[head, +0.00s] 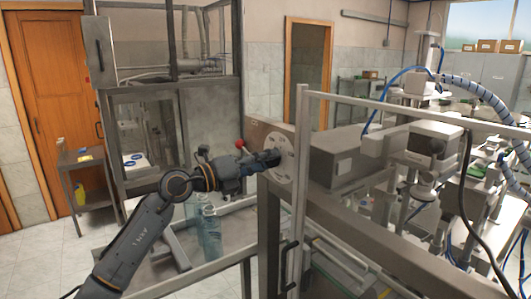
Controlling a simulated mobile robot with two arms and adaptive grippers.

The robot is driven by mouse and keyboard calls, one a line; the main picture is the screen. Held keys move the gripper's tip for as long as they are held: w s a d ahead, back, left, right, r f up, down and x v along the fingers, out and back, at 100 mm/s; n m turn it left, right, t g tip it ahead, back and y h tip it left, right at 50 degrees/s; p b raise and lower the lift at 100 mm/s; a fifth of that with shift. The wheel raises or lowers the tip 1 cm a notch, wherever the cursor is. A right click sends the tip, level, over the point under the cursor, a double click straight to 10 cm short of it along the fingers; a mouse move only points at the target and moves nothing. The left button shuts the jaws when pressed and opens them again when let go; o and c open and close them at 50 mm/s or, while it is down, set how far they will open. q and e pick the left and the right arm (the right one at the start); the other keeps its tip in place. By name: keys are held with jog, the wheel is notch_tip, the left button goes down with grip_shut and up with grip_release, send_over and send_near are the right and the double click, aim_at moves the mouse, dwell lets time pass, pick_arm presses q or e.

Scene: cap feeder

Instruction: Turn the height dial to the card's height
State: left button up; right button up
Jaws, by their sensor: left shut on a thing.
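The height dial (280,165) is a pale round disc on the end face of the grey-brown machine beam, near the middle of the head view. My left gripper (273,157) reaches in from the left and is shut at the dial's centre, on what looks like its knob. The fingers hide the knob and part of the dial face. The dial's markings are too small to read. I cannot make out a height card for certain. My right gripper does not show.
A red ball-shaped knob (239,143) stands just behind my left wrist. Clear bluish bottles (208,232) stand below my forearm. A framed guard door with a black handle (289,265) is right of the dial. A small side table (82,157) stands by the orange door.

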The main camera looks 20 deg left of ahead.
pick_arm(q)
jog(key=shift+r+n+p, duration=0.1)
jog(key=shift+n+p, duration=0.25)
jog(key=shift+n, duration=0.15)
jog(key=o, duration=1.1)
jog(key=shift+o, duration=0.2)
jog(key=v, duration=1.2)
